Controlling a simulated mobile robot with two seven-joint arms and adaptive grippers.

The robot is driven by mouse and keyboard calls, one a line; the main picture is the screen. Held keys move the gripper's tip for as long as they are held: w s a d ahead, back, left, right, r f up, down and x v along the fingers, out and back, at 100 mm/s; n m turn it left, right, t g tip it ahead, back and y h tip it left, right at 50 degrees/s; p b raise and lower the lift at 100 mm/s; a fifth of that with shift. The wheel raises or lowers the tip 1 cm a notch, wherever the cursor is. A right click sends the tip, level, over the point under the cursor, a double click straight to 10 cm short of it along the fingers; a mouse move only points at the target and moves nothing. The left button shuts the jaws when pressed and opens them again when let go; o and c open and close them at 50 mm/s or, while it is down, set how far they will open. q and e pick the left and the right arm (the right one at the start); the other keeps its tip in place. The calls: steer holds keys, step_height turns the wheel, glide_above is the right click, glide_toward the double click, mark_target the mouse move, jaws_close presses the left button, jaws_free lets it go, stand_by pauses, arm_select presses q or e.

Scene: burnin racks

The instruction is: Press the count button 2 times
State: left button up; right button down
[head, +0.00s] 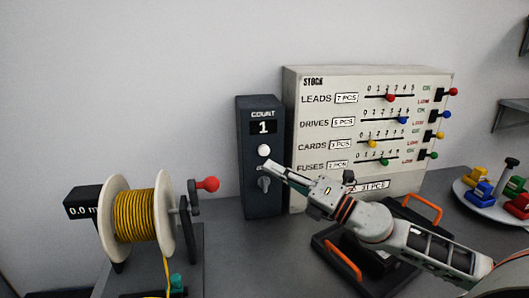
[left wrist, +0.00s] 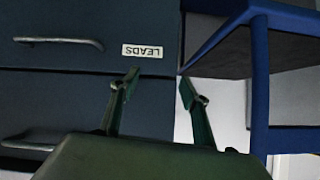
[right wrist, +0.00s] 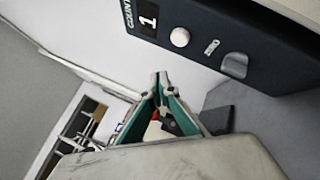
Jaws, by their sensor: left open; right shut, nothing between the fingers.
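The dark count box (head: 260,211) stands on the table with its display (head: 263,128) reading 1. Its round white count button (head: 264,151) is under the display, with a grey knob (head: 264,184) below. My right gripper (head: 267,165) is shut and empty, its tips just below the button in the head view. In the right wrist view, the shut tips (right wrist: 159,79) appear apart from the button (right wrist: 180,37); whether they touch the box is unclear. My left gripper (left wrist: 158,84) is open and empty, seen only in the left wrist view, before dark drawers.
A stock board (head: 325,160) with coloured sliders stands right of the box. A yellow wire spool (head: 137,216) with a red-knobbed crank is at left. A black tray (head: 328,243) with orange handles lies under my right arm. A round tray (head: 476,199) holds coloured blocks.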

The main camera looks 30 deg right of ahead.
stand_by(0.6)
step_height(320, 180, up, 3)
steer(key=d+m+h, duration=0.3)
steer(key=m, duration=1.5)
steer(key=s+a+f+m+g+y, duration=0.1)
steer(key=s+a+f+m+g, duration=0.1)
steer(key=m, duration=1.1)
steer(key=shift+s+a+f+m+g, duration=0.3)
steer(key=shift+s+a+g, duration=0.6)
steer(key=shift+a, duration=0.05)
steer(key=shift+w, duration=0.1)
